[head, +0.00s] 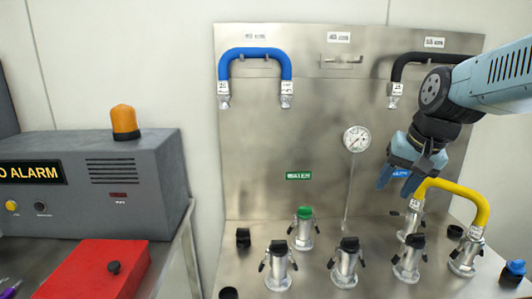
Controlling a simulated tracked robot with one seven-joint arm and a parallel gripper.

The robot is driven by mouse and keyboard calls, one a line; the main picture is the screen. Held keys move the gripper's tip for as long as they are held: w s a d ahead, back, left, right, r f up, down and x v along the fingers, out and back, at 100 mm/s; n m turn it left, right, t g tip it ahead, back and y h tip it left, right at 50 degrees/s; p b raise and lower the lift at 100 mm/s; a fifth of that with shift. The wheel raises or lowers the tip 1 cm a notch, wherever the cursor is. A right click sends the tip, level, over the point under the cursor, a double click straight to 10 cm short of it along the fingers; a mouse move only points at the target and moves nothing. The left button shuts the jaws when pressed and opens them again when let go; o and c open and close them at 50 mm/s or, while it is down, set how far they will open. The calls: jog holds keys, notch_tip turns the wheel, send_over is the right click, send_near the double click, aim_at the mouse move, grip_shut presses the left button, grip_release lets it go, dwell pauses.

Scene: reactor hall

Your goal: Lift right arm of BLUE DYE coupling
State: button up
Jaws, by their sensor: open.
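A blue label (401,173), too small to read, is on the steel back panel, partly behind my gripper. Below it stands a metal coupling (411,223) with one end of a yellow hose (455,187) on it. I cannot tell for sure that this is the BLUE DYE coupling, and its side arms are too small to make out. My gripper (396,185) is open and empty, its blue fingers pointing down, above and slightly left of this coupling. I see no contact.
The hose's other end sits on a front coupling (466,254). Black-capped couplings (346,262) stand in front; a green-capped one (304,229) is under a green label. A gauge (356,139) is left of my gripper. Blue (254,54) and black (400,68) hoses hang above.

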jog(key=s+a+n+t+h, duration=0.1)
jog(key=s+a+n, duration=0.2)
jog(key=s, duration=0.5)
jog(key=shift+s+a+n+t+h, duration=0.15)
jog(key=shift+a+n+t+h, duration=0.15)
jog(key=shift+a+n, duration=0.15)
jog(key=shift+f, duration=0.1)
